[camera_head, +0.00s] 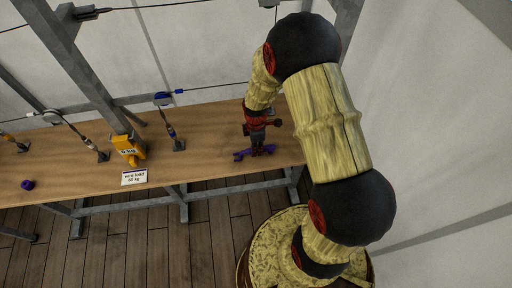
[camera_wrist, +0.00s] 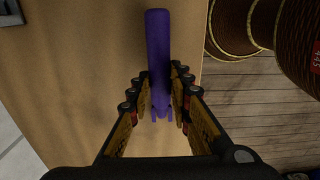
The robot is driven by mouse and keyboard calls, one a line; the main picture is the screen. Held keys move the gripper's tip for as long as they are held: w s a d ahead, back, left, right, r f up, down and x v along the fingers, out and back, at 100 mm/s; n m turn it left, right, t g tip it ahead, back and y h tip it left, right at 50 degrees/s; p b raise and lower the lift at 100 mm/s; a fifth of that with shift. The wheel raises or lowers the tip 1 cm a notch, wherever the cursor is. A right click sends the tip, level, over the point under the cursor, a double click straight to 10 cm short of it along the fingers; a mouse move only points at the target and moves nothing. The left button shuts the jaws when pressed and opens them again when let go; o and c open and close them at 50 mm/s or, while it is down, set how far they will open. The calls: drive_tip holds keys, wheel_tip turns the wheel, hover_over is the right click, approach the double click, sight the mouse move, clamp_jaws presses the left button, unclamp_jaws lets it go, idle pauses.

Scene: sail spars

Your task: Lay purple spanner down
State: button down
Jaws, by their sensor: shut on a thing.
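The purple spanner (camera_head: 241,155) is at the right end of the wooden bench (camera_head: 75,177), under my gripper (camera_head: 257,150). In the wrist view the spanner (camera_wrist: 158,50) points straight up the picture, and its lower part is between the two fingers of my gripper (camera_wrist: 161,103). My gripper is shut on it. I cannot tell whether the spanner touches the bench top or is just above it.
A yellow 6 kg weight (camera_head: 128,150) and a white label card (camera_head: 135,177) are on the bench. Turnbuckles (camera_head: 172,135) on wires stand along it. A small purple ring (camera_head: 28,184) lies at left.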

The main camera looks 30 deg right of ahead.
drive_tip(key=shift+f, duration=0.4)
idle(0.6)
drive_tip(key=c, duration=1.6)
unclamp_jaws()
drive_tip(key=shift+o, duration=0.5)
drive_tip(key=shift+o, duration=1.4)
drive_tip(key=shift+r, duration=0.3)
drive_tip(key=shift+r, duration=0.35)
drive_tip(key=shift+r+p, duration=0.85)
drive_tip(key=shift+p, duration=0.05)
drive_tip(key=shift+r+p, duration=2.1)
drive_tip(key=shift+r, duration=0.95)
